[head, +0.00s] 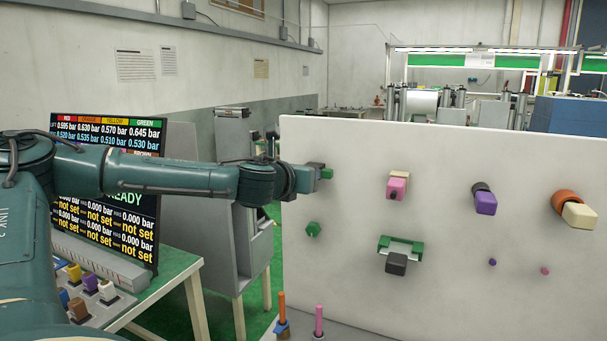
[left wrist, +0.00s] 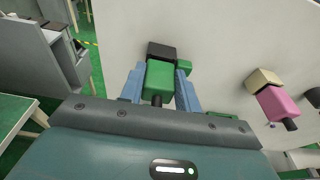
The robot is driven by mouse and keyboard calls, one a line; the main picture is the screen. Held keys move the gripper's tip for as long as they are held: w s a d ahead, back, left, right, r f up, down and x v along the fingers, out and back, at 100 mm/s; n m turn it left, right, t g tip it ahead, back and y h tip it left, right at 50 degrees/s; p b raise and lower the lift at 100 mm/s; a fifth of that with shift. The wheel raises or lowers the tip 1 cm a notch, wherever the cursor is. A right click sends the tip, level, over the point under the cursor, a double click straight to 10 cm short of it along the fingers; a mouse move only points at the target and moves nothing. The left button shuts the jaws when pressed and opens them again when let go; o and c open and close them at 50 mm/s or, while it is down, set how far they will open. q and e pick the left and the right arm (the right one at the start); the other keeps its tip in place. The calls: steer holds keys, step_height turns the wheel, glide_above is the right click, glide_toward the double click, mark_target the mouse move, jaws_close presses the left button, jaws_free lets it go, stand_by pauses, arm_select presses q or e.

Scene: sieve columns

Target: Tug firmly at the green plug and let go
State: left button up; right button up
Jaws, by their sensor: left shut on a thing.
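The green plug (left wrist: 158,80) sits between the two blue fingers of my left gripper (head: 305,178), which is shut on it. In the left wrist view its far end meets a black block (left wrist: 161,51) at the white panel (head: 450,150); I cannot tell whether it is fully seated. A small green piece (left wrist: 184,66) shows beside the black block, and also in the head view (head: 326,173). In the head view the plug itself is mostly hidden by the gripper. My right gripper is not in view.
To the right on the panel are a pink plug (head: 397,188), a purple plug (head: 485,202), and a cream plug in an orange collar (head: 565,197). Below are a green knob (head: 313,229) and a green bracket (head: 401,243) around a black block. A display (head: 105,200) stands left.

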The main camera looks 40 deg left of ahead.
arm_select(q)
steer(key=shift+f, duration=0.1)
stand_by(0.3)
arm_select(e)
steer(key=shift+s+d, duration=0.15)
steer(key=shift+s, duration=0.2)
arm_select(q)
steer(key=o, duration=1.2)
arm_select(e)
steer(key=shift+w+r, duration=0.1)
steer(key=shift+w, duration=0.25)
